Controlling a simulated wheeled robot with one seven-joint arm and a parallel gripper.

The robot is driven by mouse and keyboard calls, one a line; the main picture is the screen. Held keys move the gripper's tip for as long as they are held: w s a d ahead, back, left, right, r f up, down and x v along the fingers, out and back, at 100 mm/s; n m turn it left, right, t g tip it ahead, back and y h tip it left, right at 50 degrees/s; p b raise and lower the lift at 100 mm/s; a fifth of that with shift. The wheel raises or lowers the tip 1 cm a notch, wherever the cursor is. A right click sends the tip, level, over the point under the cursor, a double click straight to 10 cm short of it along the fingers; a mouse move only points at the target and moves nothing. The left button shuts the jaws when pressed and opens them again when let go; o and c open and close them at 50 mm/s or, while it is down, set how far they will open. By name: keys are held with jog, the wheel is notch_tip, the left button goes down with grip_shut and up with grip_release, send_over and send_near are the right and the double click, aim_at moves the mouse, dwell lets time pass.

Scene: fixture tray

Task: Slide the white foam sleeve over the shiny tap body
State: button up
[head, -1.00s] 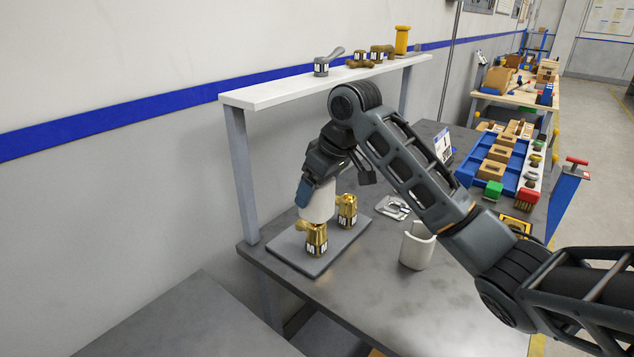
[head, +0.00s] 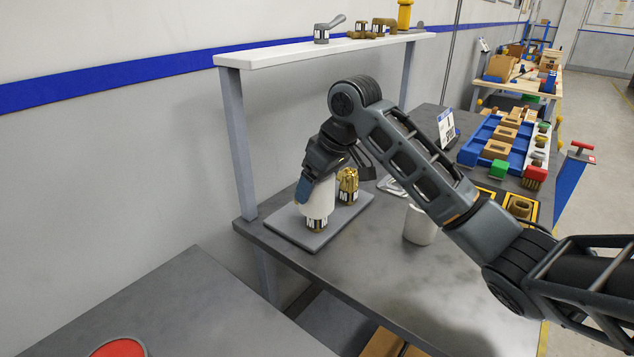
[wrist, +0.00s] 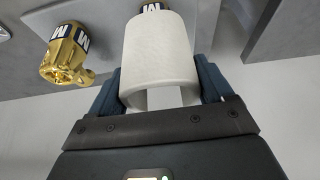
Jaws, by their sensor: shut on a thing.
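My gripper (head: 310,186) is shut on the white foam sleeve (head: 317,200), which it holds upright over the front of the grey plate (head: 290,232). The sleeve is around the front brass tap body (head: 317,224); only its lower part with the M label shows below the rim. In the wrist view, the sleeve (wrist: 160,50) lies between the blue fingers (wrist: 160,88), with the label just beyond its far rim. A second shiny brass tap body (head: 347,184) stands uncovered behind and to the right. It also shows left of the sleeve in the wrist view (wrist: 68,55).
A second white sleeve-like piece (head: 420,224) stands on the table to the right, partly behind my arm. A white shelf (head: 290,55) with several fittings runs above the back. A blue fixture tray (head: 490,130) lies further right. The table's front right is clear.

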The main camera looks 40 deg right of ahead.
jog(key=shift+f+b, duration=0.5)
jog(key=shift+f, duration=1.4)
jog(key=o, duration=0.9)
jog(key=shift+r, duration=0.1)
notch_tip(320, 180, up, 11)
jog(key=p, duration=0.8)
